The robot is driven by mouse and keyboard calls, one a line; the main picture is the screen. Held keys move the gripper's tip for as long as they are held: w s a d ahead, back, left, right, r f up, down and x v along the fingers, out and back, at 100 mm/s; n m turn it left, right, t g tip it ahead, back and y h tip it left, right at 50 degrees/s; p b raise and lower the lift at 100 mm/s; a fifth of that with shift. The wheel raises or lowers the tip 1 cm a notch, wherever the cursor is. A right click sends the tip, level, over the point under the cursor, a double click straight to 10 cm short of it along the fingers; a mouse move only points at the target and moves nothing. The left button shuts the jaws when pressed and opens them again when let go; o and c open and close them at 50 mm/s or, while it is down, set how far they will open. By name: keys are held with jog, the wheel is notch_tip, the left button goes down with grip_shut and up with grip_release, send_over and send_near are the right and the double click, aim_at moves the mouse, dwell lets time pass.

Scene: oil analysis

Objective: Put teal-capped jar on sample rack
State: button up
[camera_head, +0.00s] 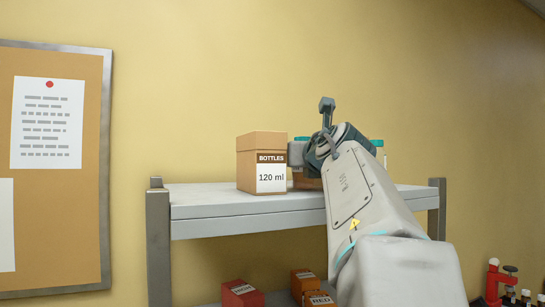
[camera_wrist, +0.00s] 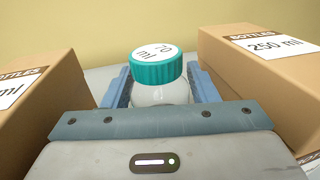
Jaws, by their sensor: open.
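The teal-capped jar (camera_wrist: 158,72) stands upright in the wrist view, with a white label ending in "70 ml" on its lid and a pale body below. My gripper (camera_wrist: 164,90) is open, with one blue-grey finger on each side of the jar. I cannot tell whether either finger touches it. The gripper's front edge hides the jar's lower part. In the head view my arm reaches over the shelf (camera_head: 250,207), and it largely hides the jar there.
A cardboard "BOTTLES 120 ml" box (camera_head: 262,163) stands on the shelf just left of my gripper. A "250 ml" box (camera_wrist: 262,75) is close on the right in the wrist view. Orange-red boxes (camera_head: 242,293) sit on the lower level. A pinboard (camera_head: 92,215) hangs at left.

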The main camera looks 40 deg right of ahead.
jog(key=shift+s+a, duration=0.1)
jog(key=shift+s, duration=0.25)
jog(key=b+v, duration=0.3)
jog(key=v, duration=0.8)
jog(key=shift+s+a+r, duration=0.1)
jog(key=shift+s, duration=0.05)
